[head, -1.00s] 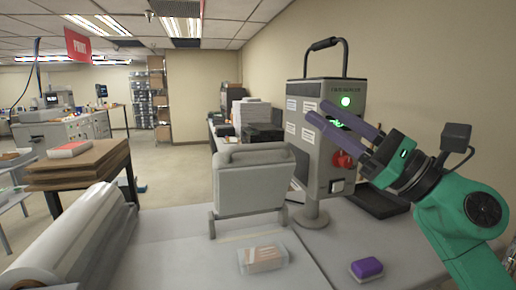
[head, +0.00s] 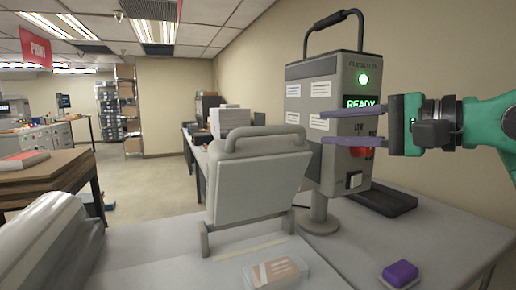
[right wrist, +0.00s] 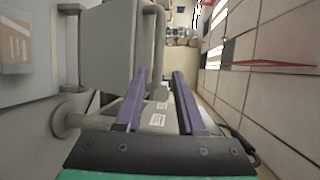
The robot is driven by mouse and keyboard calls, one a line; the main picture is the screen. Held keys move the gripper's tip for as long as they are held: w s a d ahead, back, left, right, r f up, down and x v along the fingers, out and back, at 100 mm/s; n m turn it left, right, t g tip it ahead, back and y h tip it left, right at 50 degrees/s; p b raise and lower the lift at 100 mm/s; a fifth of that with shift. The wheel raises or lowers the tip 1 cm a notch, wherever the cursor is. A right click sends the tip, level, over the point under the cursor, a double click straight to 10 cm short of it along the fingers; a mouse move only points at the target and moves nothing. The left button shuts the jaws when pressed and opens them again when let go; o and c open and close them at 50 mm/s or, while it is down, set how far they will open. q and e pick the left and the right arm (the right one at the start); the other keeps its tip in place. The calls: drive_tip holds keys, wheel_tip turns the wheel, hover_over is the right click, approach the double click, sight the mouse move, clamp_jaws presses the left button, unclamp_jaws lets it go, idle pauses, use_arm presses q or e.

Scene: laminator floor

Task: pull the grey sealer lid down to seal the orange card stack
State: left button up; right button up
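The grey sealer lid (head: 255,185) stands raised on its hinge posts, tilted slightly back, with a grey bar handle (head: 265,136) along its top edge. The orange card stack (head: 276,271) lies flat in a clear sleeve on the table in front of it. My right gripper (head: 324,126) is open and empty, level, its purple fingers pointing left towards the handle, apart from it in the picture. In the right wrist view, the lid (right wrist: 105,45) and its handle (right wrist: 154,45) are left of and beyond the fingertips. My left gripper is not in view.
A grey machine (head: 330,85) with a green READY display and red knob stands behind the right fingers. A purple block (head: 400,273) lies on the table at front right. A clear film roll (head: 50,245) is at the left.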

sight(273, 130)
drive_tip(key=p+x, duration=0.7)
drive_tip(key=x, duration=0.7)
drive_tip(key=shift+w+a, duration=0.2)
drive_tip(key=shift+a, duration=0.2)
drive_tip(key=shift+w+f, duration=0.1)
drive_tip(key=shift+f, duration=0.1)
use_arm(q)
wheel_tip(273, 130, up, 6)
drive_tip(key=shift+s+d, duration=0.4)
use_arm(e)
clamp_jaws()
